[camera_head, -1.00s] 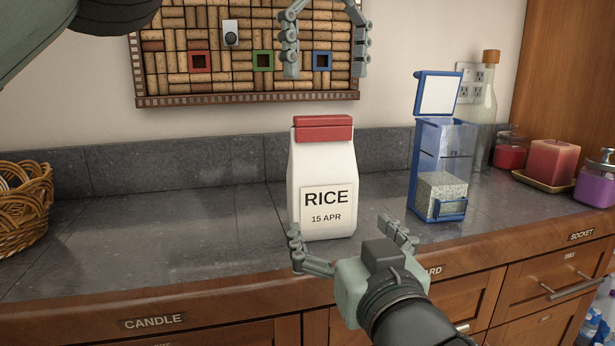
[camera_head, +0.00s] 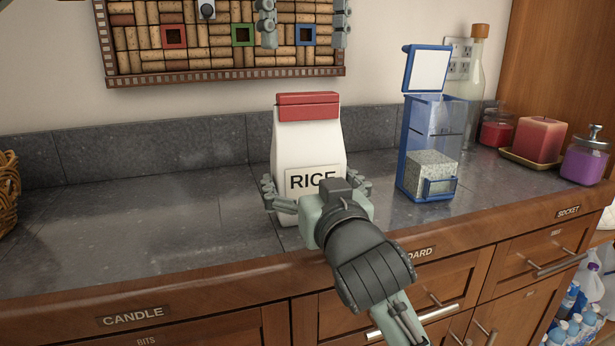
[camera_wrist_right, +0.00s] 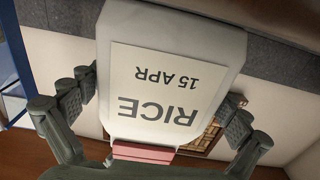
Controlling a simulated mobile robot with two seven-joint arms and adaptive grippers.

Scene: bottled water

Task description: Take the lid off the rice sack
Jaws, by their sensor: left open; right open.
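The white rice sack (camera_head: 305,146) stands upright on the counter with its red lid (camera_head: 308,107) on top. In the right wrist view the sack (camera_wrist_right: 165,30) appears upside down, with its RICE label facing the camera and part of the red lid (camera_wrist_right: 143,153) at the bottom. My right gripper (camera_head: 315,187) is open at the sack's front, one finger on each side of its lower body. I cannot tell whether the fingers touch it. My left gripper (camera_head: 303,22) is open and empty, above and behind the sack in the picture, in front of the cork board.
A blue clear dispenser (camera_head: 425,150) with a raised lid stands right of the sack. A wicker basket (camera_head: 8,190) is at the left edge. The counter (camera_head: 140,220) left of the sack is clear.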

